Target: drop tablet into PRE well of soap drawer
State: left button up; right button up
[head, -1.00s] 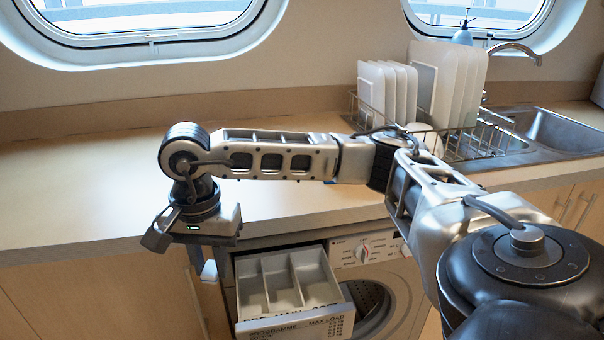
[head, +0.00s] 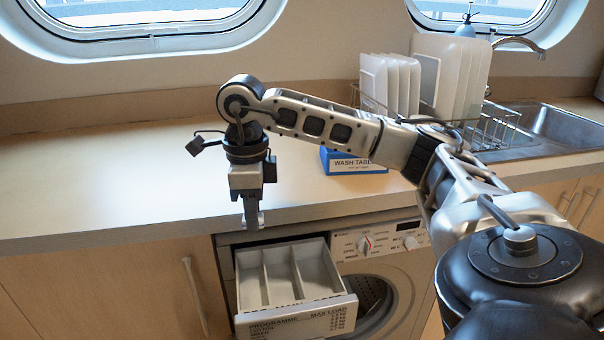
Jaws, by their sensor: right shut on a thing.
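The soap drawer (head: 335,318) is pulled out of the washing machine and shows three long open wells. The left well (head: 250,283) looks empty; the PRE label cannot be read clearly now. My right gripper (head: 252,220) points straight down in front of the counter edge, over the back end of the left well. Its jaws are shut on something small. The tablet cannot be made out between the fingertips. My left gripper is out of view.
A blue wash tablet box (head: 352,162) stands on the counter, partly behind my right arm. A dish rack with white plates (head: 390,85) and a sink (head: 560,130) are at the right. The left counter (head: 90,180) is clear.

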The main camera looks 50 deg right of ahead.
pick_arm(q)
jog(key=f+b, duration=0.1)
jog(key=b, duration=0.1)
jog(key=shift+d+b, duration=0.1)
jog(key=shift+b, duration=0.2)
pick_arm(e)
notch_tip(320, 180, down, 4)
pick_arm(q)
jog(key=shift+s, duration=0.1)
pick_arm(e)
jog(key=o, duration=1)
jog(key=shift+r, duration=0.1)
jog(key=shift+o, duration=0.2)
jog(key=shift+d+r, duration=0.1)
